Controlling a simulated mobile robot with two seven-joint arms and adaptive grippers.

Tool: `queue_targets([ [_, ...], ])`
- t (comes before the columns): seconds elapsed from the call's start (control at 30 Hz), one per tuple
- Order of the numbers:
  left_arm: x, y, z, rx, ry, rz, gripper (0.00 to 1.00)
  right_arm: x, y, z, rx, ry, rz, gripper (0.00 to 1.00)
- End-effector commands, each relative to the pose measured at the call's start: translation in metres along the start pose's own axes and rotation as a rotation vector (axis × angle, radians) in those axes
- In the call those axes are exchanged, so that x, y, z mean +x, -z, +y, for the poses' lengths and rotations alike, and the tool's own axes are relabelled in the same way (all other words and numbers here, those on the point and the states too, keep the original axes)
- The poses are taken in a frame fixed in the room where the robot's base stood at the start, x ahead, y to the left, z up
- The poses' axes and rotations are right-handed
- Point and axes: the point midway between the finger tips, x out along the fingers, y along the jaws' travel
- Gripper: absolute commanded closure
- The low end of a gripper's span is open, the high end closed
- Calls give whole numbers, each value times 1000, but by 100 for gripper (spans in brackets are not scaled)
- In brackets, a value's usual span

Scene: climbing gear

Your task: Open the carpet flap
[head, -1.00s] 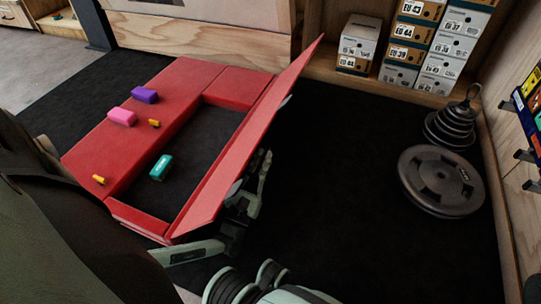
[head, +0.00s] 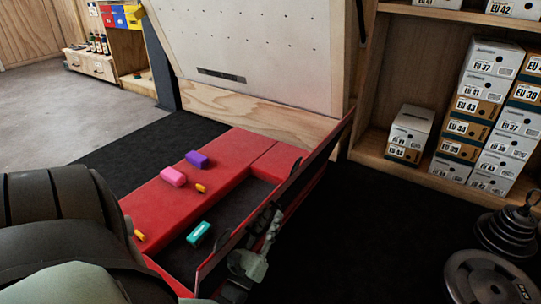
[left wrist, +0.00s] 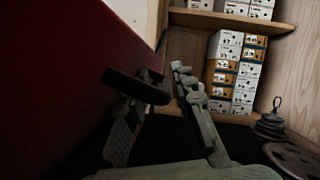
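The carpet flap (head: 327,142) stands raised along the right side of a rectangular recess in the red carpet (head: 165,207). In the head view I see it nearly edge-on, with a dark side and a thin red edge. In the left wrist view its red face (left wrist: 60,80) fills the left side. A dark handle-like bar (left wrist: 125,82) shows by my left fingers. My left gripper (head: 268,232) is beside the flap, on its right. Its fingers (left wrist: 165,85) stand apart; whether they clamp the bar is unclear. My right gripper is not in view.
A teal block (head: 198,233) lies in the recess. Pink (head: 173,176) and purple (head: 197,159) blocks and small yellow pieces lie on the carpet. Stacked boxes (head: 485,100) and weight plates (head: 490,277) stand right. Dark floor (head: 375,230) is clear right of the flap.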

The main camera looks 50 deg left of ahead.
Motion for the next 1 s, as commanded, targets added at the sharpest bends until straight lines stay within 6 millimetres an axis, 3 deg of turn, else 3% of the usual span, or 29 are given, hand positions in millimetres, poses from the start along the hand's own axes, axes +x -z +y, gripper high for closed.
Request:
queue_targets([
  [0.37,-3,0,0,1,-1,0,69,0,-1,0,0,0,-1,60],
  [0.47,-15,1,1,2,-2,2,69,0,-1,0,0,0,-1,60],
  [0.8,-87,1,1,2,-2,4,69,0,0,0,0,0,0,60],
  [1.0,-113,0,0,1,-2,1,69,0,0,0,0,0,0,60],
])
